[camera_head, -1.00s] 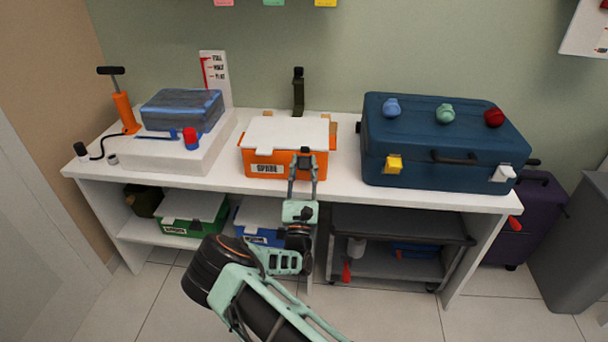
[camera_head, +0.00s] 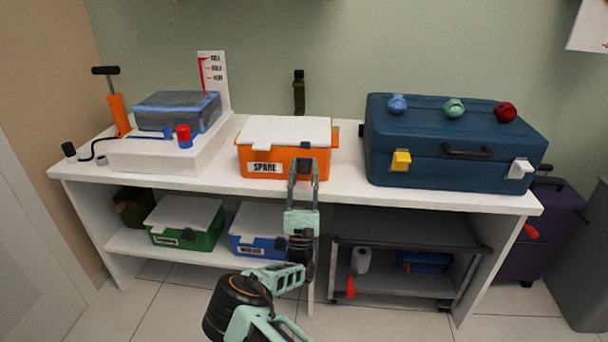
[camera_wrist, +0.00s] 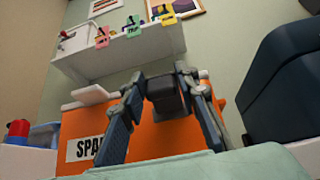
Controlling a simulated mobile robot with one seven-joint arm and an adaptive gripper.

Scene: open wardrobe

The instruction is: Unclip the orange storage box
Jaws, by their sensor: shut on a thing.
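The orange storage box (camera_head: 284,165) stands on the white bench, with a white lid (camera_head: 285,131) on top and a label reading SPARE (camera_head: 265,168) on its front. It also shows in the wrist view (camera_wrist: 160,138). My gripper (camera_head: 304,165) is at the right part of the box's front, just below the lid edge. In the wrist view its fingertips (camera_wrist: 168,92) are closed on a dark clip (camera_wrist: 166,97) in front of the orange wall. The fingers partly hide the clip and the label, so I cannot tell whether the clip is fastened.
A blue suitcase (camera_head: 440,155) stands close to the right of the box. A white block with a grey-blue case (camera_head: 178,110) and an orange pump (camera_head: 118,115) are at the left. Green (camera_head: 190,235) and blue (camera_head: 255,245) boxes sit on the lower shelf.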

